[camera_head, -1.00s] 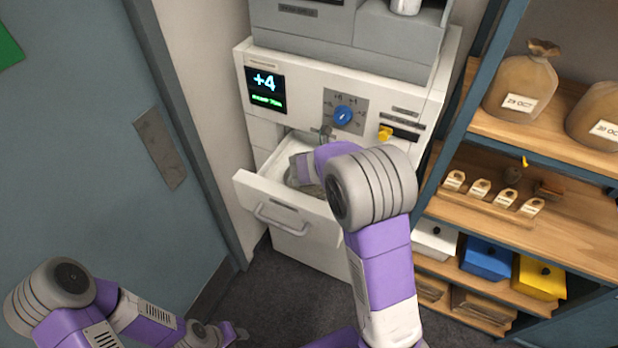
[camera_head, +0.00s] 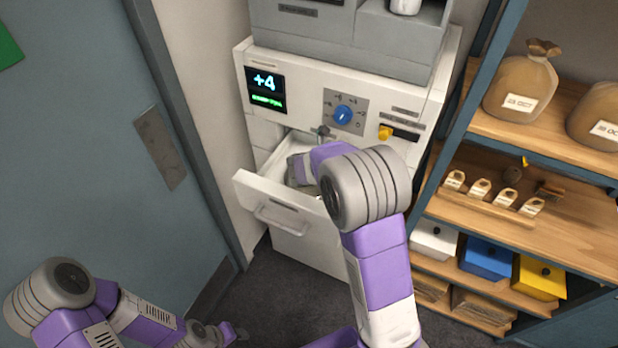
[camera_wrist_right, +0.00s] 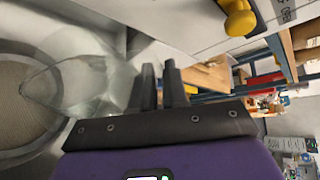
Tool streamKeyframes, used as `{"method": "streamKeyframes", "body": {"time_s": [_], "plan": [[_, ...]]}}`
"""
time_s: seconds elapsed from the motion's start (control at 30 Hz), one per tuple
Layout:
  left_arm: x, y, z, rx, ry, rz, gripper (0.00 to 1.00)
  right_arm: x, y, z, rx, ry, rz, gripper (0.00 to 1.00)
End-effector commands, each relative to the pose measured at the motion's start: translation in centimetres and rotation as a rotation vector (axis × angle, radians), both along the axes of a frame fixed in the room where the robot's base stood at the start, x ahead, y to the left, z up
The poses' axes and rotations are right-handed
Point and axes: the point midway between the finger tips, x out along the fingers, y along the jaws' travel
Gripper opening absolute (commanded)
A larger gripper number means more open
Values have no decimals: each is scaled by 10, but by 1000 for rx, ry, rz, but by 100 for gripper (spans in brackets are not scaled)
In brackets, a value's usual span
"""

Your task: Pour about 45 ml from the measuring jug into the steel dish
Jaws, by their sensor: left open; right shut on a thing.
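The clear measuring jug (camera_wrist_right: 80,88) shows in the right wrist view. It is tilted, its mouth end toward the left, over or beside the round steel dish (camera_wrist_right: 45,140) with a grey-brown inside. My right gripper (camera_wrist_right: 161,86) is shut on the jug at its right side. I cannot make out liquid or a stream. In the head view my right arm covers most of the jug and dish in the open drawer. My left gripper (camera_head: 238,332) is open and empty, low in the head view, away from the drawer.
The white drawer (camera_head: 285,203) stands open from the cabinet. A display (camera_head: 265,88) reads +4, with a blue knob (camera_head: 343,116) and yellow knob (camera_head: 386,132) to its right. Shelves with sacks (camera_head: 520,85) and bins (camera_head: 487,258) stand right; a blue door (camera_head: 80,130) is left.

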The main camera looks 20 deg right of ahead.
Motion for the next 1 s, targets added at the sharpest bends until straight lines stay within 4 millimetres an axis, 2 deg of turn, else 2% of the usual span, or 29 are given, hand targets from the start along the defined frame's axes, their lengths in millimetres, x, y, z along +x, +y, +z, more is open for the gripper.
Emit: {"method": "streamKeyframes", "body": {"time_s": [1.0], "plan": [[0, 0, -1, 0, 0, 0, 43, 3, 3, 3, -41, 30, 1, 0]]}}
